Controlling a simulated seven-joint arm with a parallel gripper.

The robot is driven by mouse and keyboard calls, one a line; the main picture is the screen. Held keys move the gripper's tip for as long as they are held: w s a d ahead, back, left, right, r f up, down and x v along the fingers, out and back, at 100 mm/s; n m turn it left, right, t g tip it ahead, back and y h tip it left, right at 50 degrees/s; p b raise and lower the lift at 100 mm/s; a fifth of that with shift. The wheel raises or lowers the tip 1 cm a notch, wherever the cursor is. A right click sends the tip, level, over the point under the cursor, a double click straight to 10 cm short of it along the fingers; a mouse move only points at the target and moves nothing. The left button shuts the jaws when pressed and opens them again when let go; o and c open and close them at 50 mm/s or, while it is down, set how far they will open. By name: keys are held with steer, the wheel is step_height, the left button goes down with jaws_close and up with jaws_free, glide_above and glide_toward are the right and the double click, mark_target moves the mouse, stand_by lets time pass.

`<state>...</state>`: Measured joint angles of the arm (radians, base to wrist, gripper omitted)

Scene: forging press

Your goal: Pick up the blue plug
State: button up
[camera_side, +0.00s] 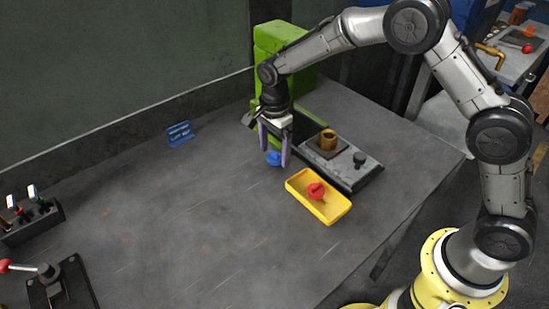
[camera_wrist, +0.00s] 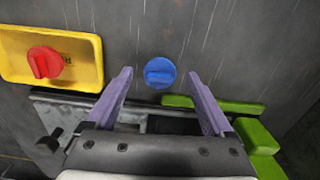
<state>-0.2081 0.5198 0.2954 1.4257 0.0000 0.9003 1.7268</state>
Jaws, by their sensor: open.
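The blue plug (camera_wrist: 159,73) is a round blue piece with a raised grip bar across its top. In the wrist view it lies on the grey table just beyond and between my fingertips. My gripper (camera_wrist: 162,74) is open, with its two purple fingers apart and nothing between them. In the side view my gripper (camera_side: 275,163) points down over the table in front of the green block. The blue plug (camera_side: 273,158) shows there between the fingers, partly covered by them. I cannot tell the exact height of the fingertips above it.
A yellow tray (camera_side: 332,211) holding a red plug (camera_side: 316,191) lies to the right. Behind it is a dark fixture plate (camera_side: 370,174) with a brass fitting (camera_side: 327,140). A green block (camera_side: 281,36) stands behind my gripper.

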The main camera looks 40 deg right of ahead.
steer(key=shift+f, duration=0.7)
steer(key=c, duration=0.8)
steer(key=shift+r, duration=0.15)
